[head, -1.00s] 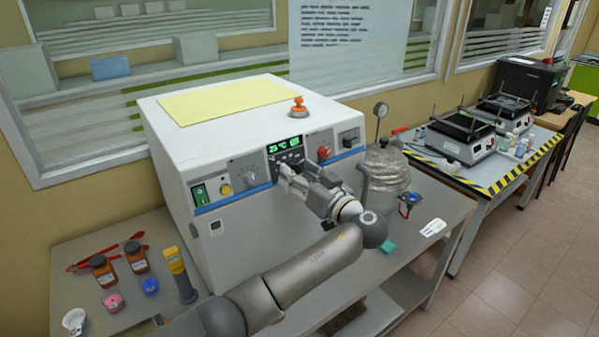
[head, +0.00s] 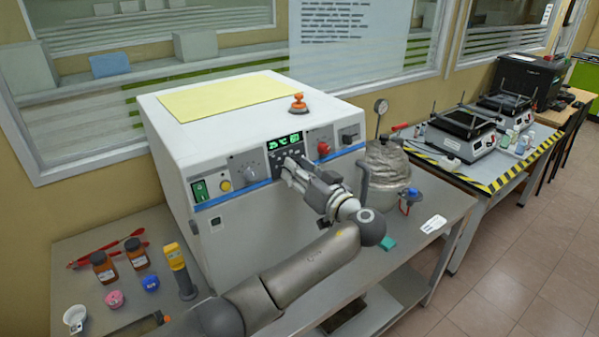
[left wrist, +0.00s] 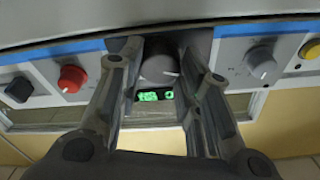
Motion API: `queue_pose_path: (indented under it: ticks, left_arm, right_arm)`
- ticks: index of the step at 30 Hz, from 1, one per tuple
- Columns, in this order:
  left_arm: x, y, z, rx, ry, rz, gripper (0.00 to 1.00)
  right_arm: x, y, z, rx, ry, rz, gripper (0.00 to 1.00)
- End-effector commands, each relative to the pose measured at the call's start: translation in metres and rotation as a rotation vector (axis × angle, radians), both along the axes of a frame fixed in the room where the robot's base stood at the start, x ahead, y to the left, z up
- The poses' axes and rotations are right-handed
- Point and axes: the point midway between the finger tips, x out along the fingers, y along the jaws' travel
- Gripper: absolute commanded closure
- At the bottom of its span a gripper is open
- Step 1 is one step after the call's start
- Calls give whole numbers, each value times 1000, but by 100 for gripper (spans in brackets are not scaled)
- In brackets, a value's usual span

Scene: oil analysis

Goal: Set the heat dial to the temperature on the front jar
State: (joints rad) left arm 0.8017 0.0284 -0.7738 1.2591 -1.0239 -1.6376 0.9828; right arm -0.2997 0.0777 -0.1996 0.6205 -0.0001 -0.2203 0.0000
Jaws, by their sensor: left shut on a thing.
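The white heating machine (head: 250,245) stands on the bench with a green display (head: 284,141) that seems to read 25 °C; the digits are small. My left gripper (head: 290,168) is at the front panel just below this display. In the left wrist view, my left gripper (left wrist: 165,80) is shut on the heat dial (left wrist: 160,65), a dark round knob with a white pointer line. In the head view the gripper hides this dial. Two brown jars stand at the left, the front jar (head: 103,267) and another (head: 136,253). Their label text is too small to read.
A grey dial (head: 247,170) and a red knob (head: 323,148) flank the gripper on the panel. A foil-wrapped vessel (head: 385,170) stands to the right.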

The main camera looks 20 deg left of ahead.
Motion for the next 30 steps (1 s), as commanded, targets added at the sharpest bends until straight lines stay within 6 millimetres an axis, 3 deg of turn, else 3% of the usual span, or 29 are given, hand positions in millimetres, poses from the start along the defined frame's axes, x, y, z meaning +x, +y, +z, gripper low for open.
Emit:
queue_pose_path:
  ticks: [14, 30]
  left_arm:
    - [-2, 2, 0, 254, 329, -88, 91]
    - [-3, 2, 4, 563, 727, -196, 91]
  right_arm:
    - [0, 0, 8, 0, 0, 1, 60]
    - [0, -3, 47, -3, 0, 2, 60]
